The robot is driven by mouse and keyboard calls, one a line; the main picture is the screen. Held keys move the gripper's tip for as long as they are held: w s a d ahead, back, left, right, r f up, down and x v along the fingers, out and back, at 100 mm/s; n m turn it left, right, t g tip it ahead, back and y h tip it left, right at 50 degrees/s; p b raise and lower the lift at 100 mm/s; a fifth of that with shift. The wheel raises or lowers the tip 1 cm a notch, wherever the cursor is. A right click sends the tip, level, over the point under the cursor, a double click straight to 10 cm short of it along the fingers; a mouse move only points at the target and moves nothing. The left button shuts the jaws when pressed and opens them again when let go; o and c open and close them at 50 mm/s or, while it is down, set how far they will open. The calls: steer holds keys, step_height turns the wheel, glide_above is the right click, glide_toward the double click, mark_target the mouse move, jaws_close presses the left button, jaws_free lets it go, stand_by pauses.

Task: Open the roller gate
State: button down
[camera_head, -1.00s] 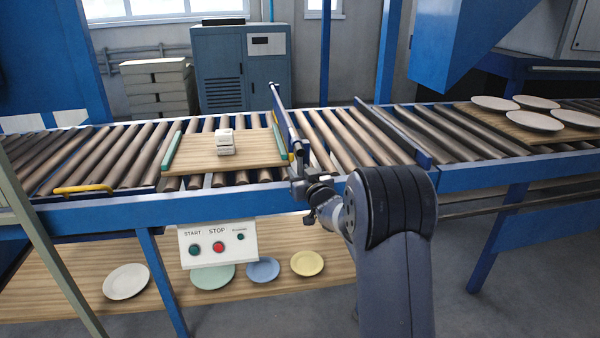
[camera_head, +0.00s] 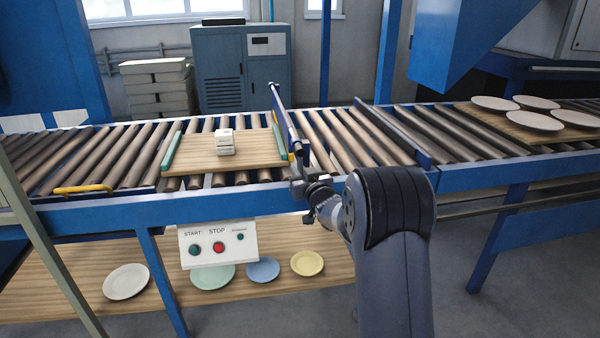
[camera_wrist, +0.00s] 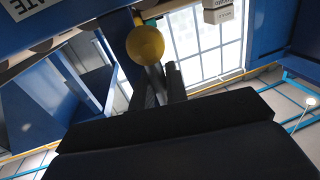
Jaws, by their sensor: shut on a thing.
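The roller gate (camera_head: 281,120) is a narrow blue panel across the rollers, at the right end of a wooden board. A "GATE" label (camera_wrist: 20,6) shows upside down in the wrist view's top left corner. My gripper (camera_head: 298,168) is at the gate's near end, above the conveyor's front rail. In the wrist view my gripper (camera_wrist: 162,85) is shut on the gate's yellow handle, whose round end (camera_wrist: 145,43) shows just beyond the fingers. The fingers hide the rest of the handle. The exact contact is hard to see in the head view.
A second blue barrier (camera_head: 392,130) crosses the rollers to the right. A yellow handle (camera_head: 83,189) lies at the left. A START/STOP panel (camera_head: 217,243) hangs below the front rail. Bare rollers lie between the barriers.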

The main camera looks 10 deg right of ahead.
stand_by(0.3)
steer(key=d+n, duration=0.1)
steer(key=n, duration=0.1)
steer(key=d+r+n+g, duration=0.1)
steer(key=d+n, duration=0.1)
steer(key=n, duration=0.1)
steer(key=d+r+n+h, duration=0.1)
steer(key=n, duration=0.2)
steer(key=shift+d, duration=0.25)
steer(key=shift+d+r+n+g+h+b, duration=0.15)
steer(key=shift+d+r+n+h+b, duration=0.2)
steer(key=shift+r+n, duration=0.7)
steer(key=shift+d+r+n+g+h+b, duration=0.1)
steer(key=shift+d+r+n+h+b, duration=0.25)
steer(key=shift+n, duration=1.2)
steer(key=shift+d+r+n+g+h+b, duration=0.25)
steer(key=shift+r+n+h, duration=0.4)
steer(key=shift+n, duration=0.65)
steer(key=shift+r, duration=0.25)
steer(key=c, duration=1.5)
jaws_free()
